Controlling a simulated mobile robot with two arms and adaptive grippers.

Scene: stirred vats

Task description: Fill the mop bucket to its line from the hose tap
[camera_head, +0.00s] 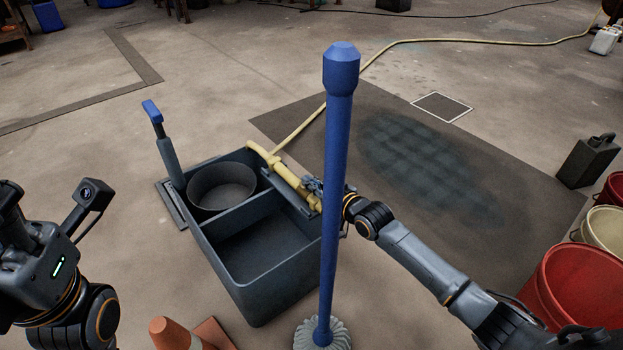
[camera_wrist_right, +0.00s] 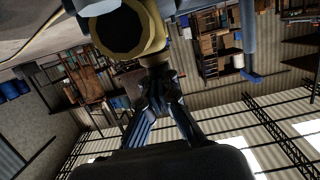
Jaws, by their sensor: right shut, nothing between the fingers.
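The grey mop bucket (camera_head: 262,297) stands on the floor in the middle of the head view, with a round wringer basket (camera_head: 222,187) in its far-left part. Its front compartment (camera_head: 265,245) looks dark, with no clear water surface. The yellow hose end (camera_head: 266,160) lies across the bucket's right rim. A yellow nozzle (camera_wrist_right: 125,30) is close up in the right wrist view. My right gripper (camera_head: 314,186) is shut and empty beside the hose end, partly behind the mop handle. Of my left arm, only the wrist shows at lower left; its fingers are out of view.
A blue-handled mop (camera_head: 334,150) stands upright in front of the bucket's right side. An orange cone (camera_head: 170,335) is near the front. Red buckets (camera_head: 580,285), a cream bucket (camera_head: 605,228) and a dark can (camera_head: 587,160) stand at right. The hose (camera_head: 440,41) runs across the floor.

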